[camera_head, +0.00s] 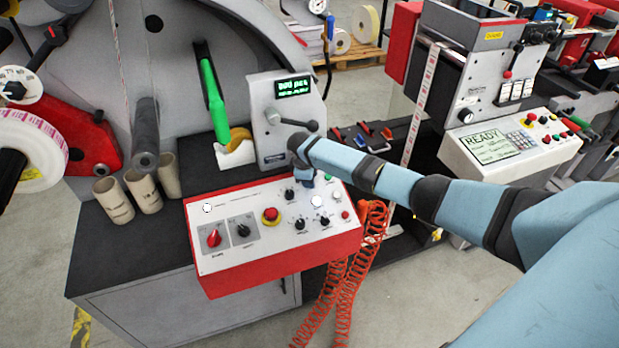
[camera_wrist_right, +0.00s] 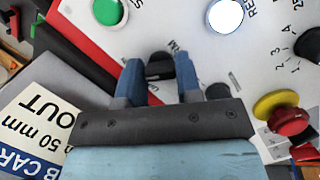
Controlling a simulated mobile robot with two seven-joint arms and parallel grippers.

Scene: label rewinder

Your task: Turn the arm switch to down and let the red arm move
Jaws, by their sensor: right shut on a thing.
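The control panel (camera_head: 280,262), with a white top and red front, stands below the grey machine. My right gripper (camera_head: 307,182) reaches its upper right part. In the right wrist view, the two blue fingers of this gripper (camera_wrist_right: 160,78) are shut on a small black switch knob (camera_wrist_right: 160,62). Part of a label ending in "M" shows beside it; the rest is hidden. The exact angle of the knob is hard to read. A red arm-like part (camera_head: 92,130) is at the left of the machine, partly behind a white roll. My left gripper is not in view.
A green button (camera_wrist_right: 108,10) and a white lit button (camera_wrist_right: 226,14) are near the gripper. A red emergency button (camera_head: 270,214) is on the panel. An orange coiled hose (camera_head: 350,265) hangs at its right side. Cardboard cores (camera_head: 113,200) stand left.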

